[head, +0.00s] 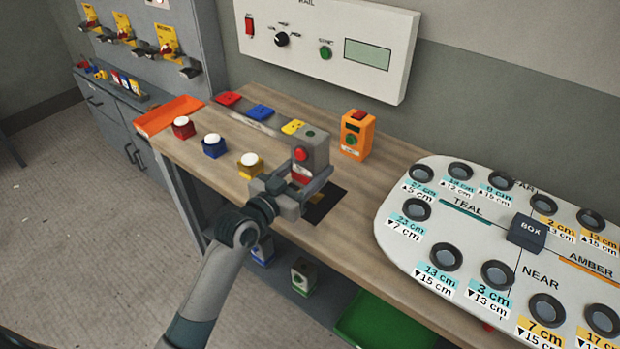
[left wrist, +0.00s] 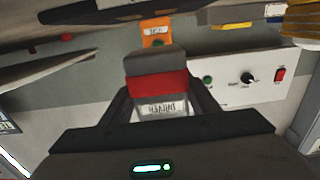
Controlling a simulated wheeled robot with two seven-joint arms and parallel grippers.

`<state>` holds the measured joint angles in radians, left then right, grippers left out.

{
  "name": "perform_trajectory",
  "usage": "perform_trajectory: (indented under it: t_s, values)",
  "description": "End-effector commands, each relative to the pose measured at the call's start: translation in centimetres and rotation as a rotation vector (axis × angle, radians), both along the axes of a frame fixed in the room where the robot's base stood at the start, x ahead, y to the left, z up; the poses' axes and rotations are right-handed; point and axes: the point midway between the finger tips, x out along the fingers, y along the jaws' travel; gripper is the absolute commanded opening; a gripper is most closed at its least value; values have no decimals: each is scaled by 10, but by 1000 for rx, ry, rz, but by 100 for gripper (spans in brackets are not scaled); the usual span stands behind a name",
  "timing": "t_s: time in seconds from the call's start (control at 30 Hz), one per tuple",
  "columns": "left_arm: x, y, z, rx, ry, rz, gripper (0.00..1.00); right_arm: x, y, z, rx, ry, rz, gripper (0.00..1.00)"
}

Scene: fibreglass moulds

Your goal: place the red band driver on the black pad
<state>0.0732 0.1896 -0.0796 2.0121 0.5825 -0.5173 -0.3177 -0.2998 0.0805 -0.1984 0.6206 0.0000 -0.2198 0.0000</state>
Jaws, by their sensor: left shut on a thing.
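The red band driver (head: 311,152) is a grey block with a red band and a red button. My left gripper (head: 300,183) is shut on its lower part and holds it upright at the bench's front half. In the left wrist view the driver's red band (left wrist: 158,84) and its DRIVER label show between the jaws. The black pad (head: 327,203) lies on the bench just below and right of the gripper, partly hidden by it. A small yellow mark shows on the pad. I cannot tell the exact gap between driver and pad. My right gripper is not in view.
An orange box (head: 357,137) stands behind the driver. Yellow (head: 249,166), blue (head: 213,146) and red (head: 183,128) white-topped pieces stand to the left. A white board (head: 400,235) with ringed holes covers the right. Other drivers stand on a lower shelf, near a green tray (head: 385,325).

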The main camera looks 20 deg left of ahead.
Motion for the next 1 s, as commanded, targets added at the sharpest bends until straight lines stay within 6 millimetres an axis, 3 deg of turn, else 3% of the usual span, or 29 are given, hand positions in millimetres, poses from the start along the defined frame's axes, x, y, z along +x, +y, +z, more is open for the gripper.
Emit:
perform_trajectory:
  t_s: [0.3, 0.77, 0.8, 0.87, 1.0]
  values:
    - [0, 0, -34, 0, 2, 0, 22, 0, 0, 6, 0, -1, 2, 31]
    - [0, 0, -40, 0, 0, 1, 22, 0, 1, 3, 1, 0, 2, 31]
    - [-1, 0, -40, 1, 2, 0, 64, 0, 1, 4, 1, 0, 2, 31]
    - [-1, 0, -40, 1, 2, 1, 73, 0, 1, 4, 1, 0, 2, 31]
    - [-1, 0, -40, 1, 2, 1, 73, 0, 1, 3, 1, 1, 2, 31]
